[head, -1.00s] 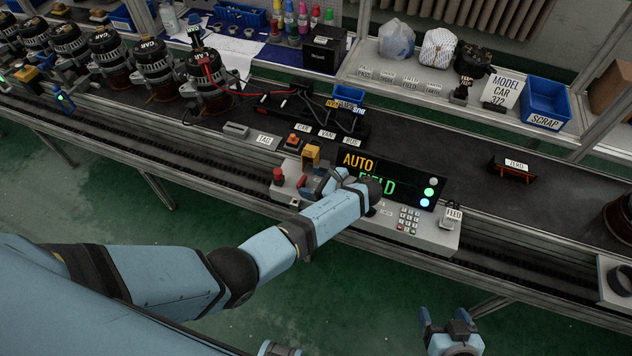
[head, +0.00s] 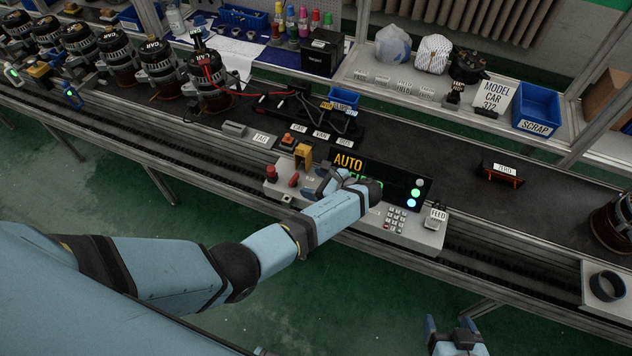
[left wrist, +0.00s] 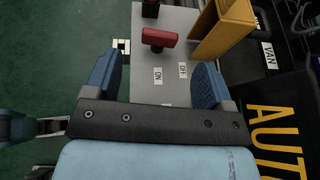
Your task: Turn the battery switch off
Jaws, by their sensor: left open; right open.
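The battery switch is a red T-shaped handle (left wrist: 160,38) on the grey console (left wrist: 185,20), with ON and OFF labels on the panel below it in the left wrist view. In the head view the red handle (head: 293,180) shows at the left of the console, beside my left gripper (head: 318,186). My left gripper (left wrist: 157,80) is open and empty. The handle lies beyond its fingertips, between them in the picture, apart from both. I cannot tell which label the handle points to. My right gripper (head: 453,328) is open and empty at the bottom edge of the head view.
A yellow bracket (left wrist: 222,30) stands close right of the handle, and a red mushroom button (head: 271,173) to its left. The display (head: 348,162) and keypad (head: 395,220) are near my left wrist. Several alternators (head: 160,65) stand on the line at left.

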